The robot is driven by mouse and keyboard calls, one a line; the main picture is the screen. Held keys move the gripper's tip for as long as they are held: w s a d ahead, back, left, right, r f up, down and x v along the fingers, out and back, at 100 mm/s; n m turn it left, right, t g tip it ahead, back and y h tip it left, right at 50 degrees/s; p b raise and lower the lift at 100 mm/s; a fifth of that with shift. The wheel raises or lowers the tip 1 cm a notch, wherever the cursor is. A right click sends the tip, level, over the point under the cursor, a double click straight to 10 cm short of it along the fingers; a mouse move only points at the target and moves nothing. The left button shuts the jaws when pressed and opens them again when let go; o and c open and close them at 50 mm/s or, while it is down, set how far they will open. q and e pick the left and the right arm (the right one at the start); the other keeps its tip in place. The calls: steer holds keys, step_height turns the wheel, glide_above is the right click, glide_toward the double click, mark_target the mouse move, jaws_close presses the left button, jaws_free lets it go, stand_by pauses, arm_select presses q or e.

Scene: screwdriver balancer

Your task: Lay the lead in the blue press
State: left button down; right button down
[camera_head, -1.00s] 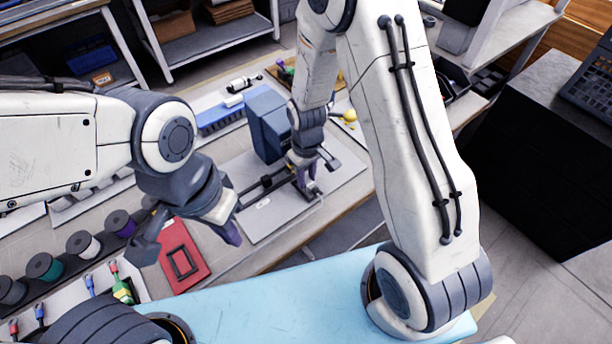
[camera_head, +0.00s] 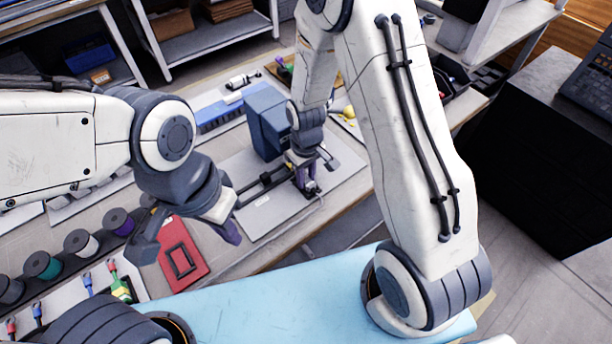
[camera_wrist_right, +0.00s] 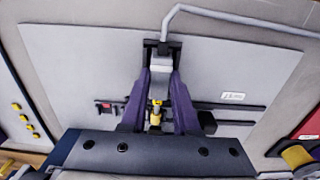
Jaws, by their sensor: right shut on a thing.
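The blue press (camera_head: 266,122) stands upright on a light grey board (camera_head: 345,165) on the bench. My right gripper (camera_head: 311,188) is low over the board, to the right of and in front of the press. In the right wrist view its purple fingers (camera_wrist_right: 161,62) are shut at a dark end piece of the lead, a grey cable (camera_wrist_right: 235,18) that runs off to the upper right. The cable also shows by the fingertips in the head view (camera_head: 321,201). My left gripper (camera_head: 231,234) hangs over the bench, left of the board; its jaw gap is hidden.
A dark rail fixture (camera_head: 262,187) lies on the board beside my right gripper. A red tray (camera_head: 183,252) and several spools (camera_head: 82,243) are at the left. A light blue surface (camera_head: 270,300) is in front.

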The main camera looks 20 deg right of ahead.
steer(key=shift+f, duration=0.1)
stand_by(0.3)
steer(key=c, duration=0.6)
jaws_free()
step_height(320, 180, up, 10)
steer(key=shift+r, duration=0.2)
